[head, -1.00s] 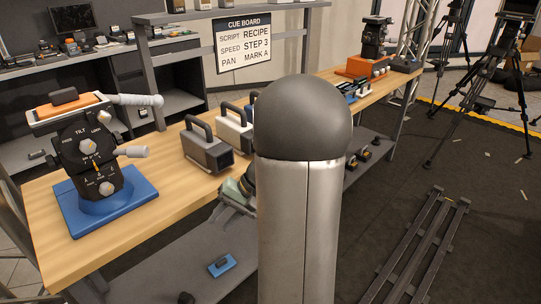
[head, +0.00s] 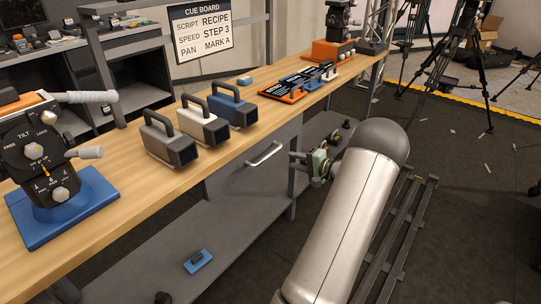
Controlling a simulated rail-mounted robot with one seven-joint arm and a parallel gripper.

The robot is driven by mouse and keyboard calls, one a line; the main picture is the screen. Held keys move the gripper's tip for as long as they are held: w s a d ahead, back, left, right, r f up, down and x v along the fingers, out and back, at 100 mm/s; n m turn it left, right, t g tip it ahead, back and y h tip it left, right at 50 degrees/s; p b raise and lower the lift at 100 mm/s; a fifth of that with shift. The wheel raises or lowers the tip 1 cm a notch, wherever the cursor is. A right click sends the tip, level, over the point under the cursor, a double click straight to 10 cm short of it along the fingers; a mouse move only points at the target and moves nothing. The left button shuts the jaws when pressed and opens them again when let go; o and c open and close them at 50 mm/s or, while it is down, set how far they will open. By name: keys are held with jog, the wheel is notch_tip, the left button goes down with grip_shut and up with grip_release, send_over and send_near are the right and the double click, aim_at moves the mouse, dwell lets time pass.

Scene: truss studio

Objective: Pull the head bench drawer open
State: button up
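The bench drawer (head: 236,183) is a grey front under the wooden bench top, with a pale bar handle (head: 264,153). It looks shut. My gripper (head: 297,160) is small in the head view, to the right of the handle and apart from it, near the bench's front side. My silver arm with a dark rounded joint partly covers the view beside it. The gap between the fingers is too small to make out.
On the bench (head: 125,214) stand several camera-like boxes (head: 172,138), a pan-tilt head on a blue base (head: 65,213) and dark slates (head: 290,85). A lower shelf (head: 200,240) holds a blue item (head: 198,261). Floor rails (head: 400,240) lie at right.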

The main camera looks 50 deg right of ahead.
aim_at(270, 154)
jog(key=x, duration=1.1)
jog(key=shift+w, duration=0.35)
grip_shut()
